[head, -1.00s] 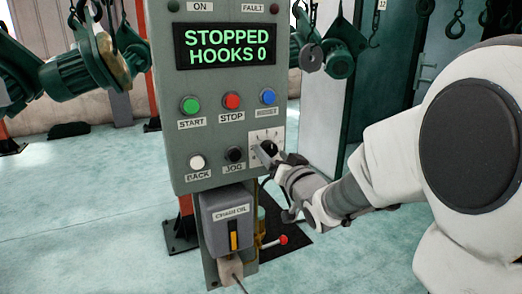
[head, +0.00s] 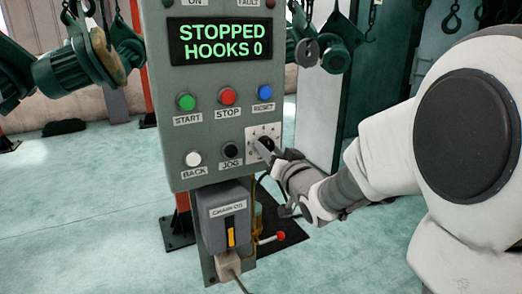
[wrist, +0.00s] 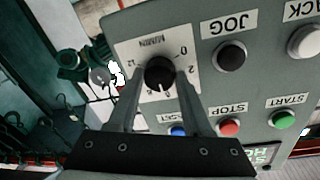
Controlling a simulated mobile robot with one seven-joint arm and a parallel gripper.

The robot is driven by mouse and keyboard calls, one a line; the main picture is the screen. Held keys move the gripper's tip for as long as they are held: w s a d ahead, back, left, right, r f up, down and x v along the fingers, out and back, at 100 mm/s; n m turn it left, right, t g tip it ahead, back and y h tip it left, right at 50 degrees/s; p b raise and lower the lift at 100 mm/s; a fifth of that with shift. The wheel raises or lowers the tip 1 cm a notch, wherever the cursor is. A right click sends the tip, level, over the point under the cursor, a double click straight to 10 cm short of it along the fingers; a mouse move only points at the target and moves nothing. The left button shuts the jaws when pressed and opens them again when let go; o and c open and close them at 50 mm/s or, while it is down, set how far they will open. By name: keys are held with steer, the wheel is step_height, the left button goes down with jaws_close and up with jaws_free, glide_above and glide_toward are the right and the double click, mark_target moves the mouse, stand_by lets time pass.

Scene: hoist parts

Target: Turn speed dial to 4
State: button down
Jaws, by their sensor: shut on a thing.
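The speed dial is a black round knob (wrist: 159,72) on a white square plate with numbers around it, on the grey control panel. In the head view the dial plate (head: 264,131) sits right of the JOG button, partly covered by my gripper (head: 268,148). In the wrist view my gripper (wrist: 158,80) has one finger on each side of the knob, shut on it. That view is upside down; 0 and 2 show on the plate's right side. A small pale mark shows on the knob, but I cannot tell which number it points to. The display (head: 220,40) reads STOPPED, HOOKS 0.
Close by are the START button (head: 186,102), STOP button (head: 228,96), RESET button (head: 265,92), BACK button (head: 193,159) and JOG button (head: 231,150). A CHAIN OIL box (head: 225,213) and a red-tipped lever (head: 280,236) are below. Green hoists (head: 75,75) hang behind.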

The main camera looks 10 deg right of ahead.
steer(key=shift+f+b, duration=0.1)
steer(key=shift+b, duration=0.4)
steer(key=shift+n+t+y+b, duration=0.3)
steer(key=shift+n+y+b, duration=0.1)
steer(key=shift+n+b, duration=3.75)
steer(key=shift+d+b, duration=0.1)
steer(key=shift+b, duration=0.25)
steer(key=shift+c, duration=1.6)
jaws_free()
